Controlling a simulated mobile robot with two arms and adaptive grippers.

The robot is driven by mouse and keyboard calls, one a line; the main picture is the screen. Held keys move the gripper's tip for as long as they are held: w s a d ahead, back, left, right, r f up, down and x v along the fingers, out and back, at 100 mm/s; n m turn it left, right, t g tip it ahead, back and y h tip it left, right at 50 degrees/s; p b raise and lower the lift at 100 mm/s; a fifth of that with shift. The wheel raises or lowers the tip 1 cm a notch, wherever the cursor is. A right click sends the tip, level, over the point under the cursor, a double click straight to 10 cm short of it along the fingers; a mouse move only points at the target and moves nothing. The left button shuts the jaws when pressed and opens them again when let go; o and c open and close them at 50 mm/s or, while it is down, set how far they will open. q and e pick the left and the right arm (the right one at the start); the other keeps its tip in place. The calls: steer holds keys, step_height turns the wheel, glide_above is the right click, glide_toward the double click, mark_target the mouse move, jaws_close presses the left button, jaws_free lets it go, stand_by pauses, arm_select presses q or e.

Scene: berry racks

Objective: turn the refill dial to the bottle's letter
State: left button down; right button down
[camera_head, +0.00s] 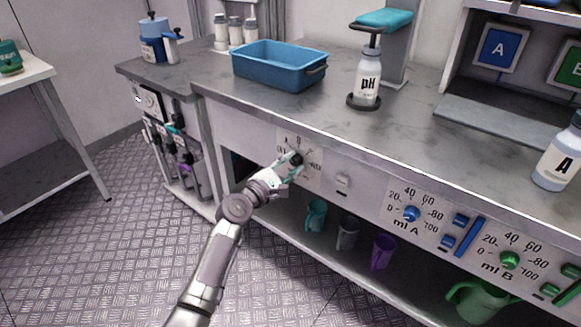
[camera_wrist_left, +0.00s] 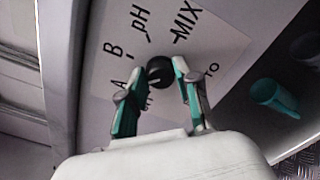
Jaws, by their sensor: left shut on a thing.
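The refill dial is a small black knob (camera_wrist_left: 159,69) on a white label panel on the bench front. In the wrist view, the letters A, B, pH and MIX stand around it, and other lettering is partly hidden by the fingers. My left gripper (camera_head: 293,161) is at this dial, its teal-tipped fingers (camera_wrist_left: 158,78) shut on either side of the knob. I cannot tell clearly which letter the dial points to. My right gripper is not in view.
A pH pump bottle (camera_head: 368,82) stands on a round black base, beside a blue tray (camera_head: 278,68). Blue (camera_head: 411,214) and green (camera_head: 509,260) ml dials sit farther right on the front. Several cups, one of them purple (camera_head: 382,252), stand on the shelf below.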

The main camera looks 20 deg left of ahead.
arm_select(q)
steer(key=m, duration=0.3)
steer(key=m+b, duration=0.1)
steer(key=m, duration=0.1)
steer(key=shift+f+m, duration=0.2)
steer(key=shift+m, duration=0.2)
steer(key=m+b, duration=0.1)
steer(key=m, duration=0.1)
steer(key=shift+d+m, duration=0.1)
steer(key=shift+m, duration=0.2)
steer(key=m, duration=0.2)
steer(key=shift+m, duration=0.4)
steer(key=m, duration=0.3)
steer(key=shift+f+m, duration=0.1)
steer(key=shift+m, duration=1.3)
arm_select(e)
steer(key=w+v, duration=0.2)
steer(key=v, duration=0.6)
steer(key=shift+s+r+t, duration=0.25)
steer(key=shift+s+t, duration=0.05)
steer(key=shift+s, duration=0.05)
